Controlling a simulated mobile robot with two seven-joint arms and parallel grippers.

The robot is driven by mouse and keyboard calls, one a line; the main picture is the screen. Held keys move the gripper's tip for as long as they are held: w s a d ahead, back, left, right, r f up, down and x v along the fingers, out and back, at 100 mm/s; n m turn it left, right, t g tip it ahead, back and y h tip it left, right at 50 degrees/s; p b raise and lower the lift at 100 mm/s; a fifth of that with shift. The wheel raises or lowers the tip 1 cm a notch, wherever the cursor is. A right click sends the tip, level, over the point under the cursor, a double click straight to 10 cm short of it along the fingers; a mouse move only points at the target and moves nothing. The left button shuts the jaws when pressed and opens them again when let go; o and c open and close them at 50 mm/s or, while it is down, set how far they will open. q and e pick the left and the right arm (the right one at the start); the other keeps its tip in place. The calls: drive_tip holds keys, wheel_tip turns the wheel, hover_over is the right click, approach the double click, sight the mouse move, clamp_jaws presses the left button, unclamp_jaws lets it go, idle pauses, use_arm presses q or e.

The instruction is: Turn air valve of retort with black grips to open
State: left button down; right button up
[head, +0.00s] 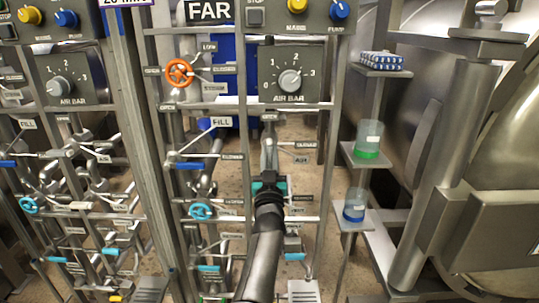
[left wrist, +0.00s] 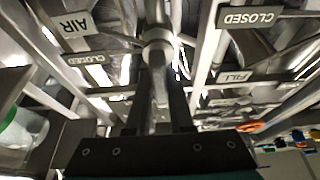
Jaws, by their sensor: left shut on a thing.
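My left gripper (head: 269,174) is in the middle of the right-hand valve panel in the head view, with its arm rising from below. In the left wrist view its two dark fingers (left wrist: 158,98) stand close on either side of a grey valve lever (left wrist: 157,82), shut on it. The lever leads to a round metal hub (left wrist: 157,45). In the head view a grey valve part (head: 269,153) shows just above the fingers. An AIR plate (left wrist: 77,30) and a CLOSED plate (left wrist: 88,60) are beside it. No black grips are clear. My right gripper is out of view.
The panel under the FAR sign (head: 209,11) carries an orange handwheel (head: 179,72), a blue FILL lever (head: 190,165) and a teal handwheel (head: 201,211). A steel post (head: 143,130) separates another valve panel at left. Shelves at right hold a green-bottomed beaker (head: 368,139) and a blue-bottomed beaker (head: 354,205).

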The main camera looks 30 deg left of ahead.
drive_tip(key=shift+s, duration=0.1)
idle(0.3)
use_arm(q)
drive_tip(key=c, duration=0.8)
unclamp_jaws()
drive_tip(key=shift+f, duration=0.1)
